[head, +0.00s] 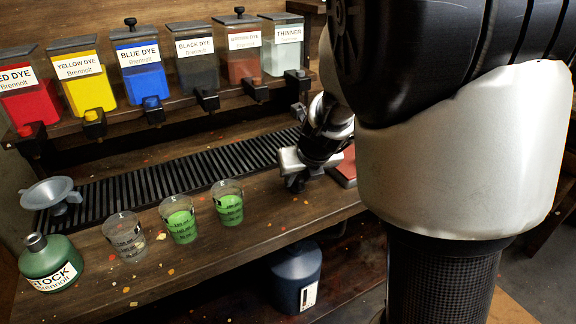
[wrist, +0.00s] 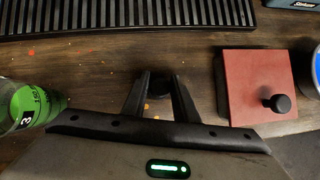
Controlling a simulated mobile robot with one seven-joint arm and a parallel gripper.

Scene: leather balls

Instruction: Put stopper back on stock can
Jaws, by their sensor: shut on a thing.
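The green stock can (head: 50,270) stands at the left front of the bench in the head view, its neck upright and dark at the top, seemingly open. My gripper (head: 296,182) is far to its right, low over the bench beyond the cups. In the wrist view my gripper (wrist: 160,92) is shut on a small dark piece (wrist: 160,80), which looks like the black stopper. The fingers hide part of it, and it blends with the dark wood. I cannot tell whether it touches the bench.
Three cups stand between can and gripper: a clear one (head: 125,238) and two with green liquid (head: 180,222), (head: 229,205). A grey funnel (head: 50,192) stands behind the can. A red-topped box with a black knob (wrist: 250,85) is close right of my gripper. Dye tanks (head: 140,70) line the back.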

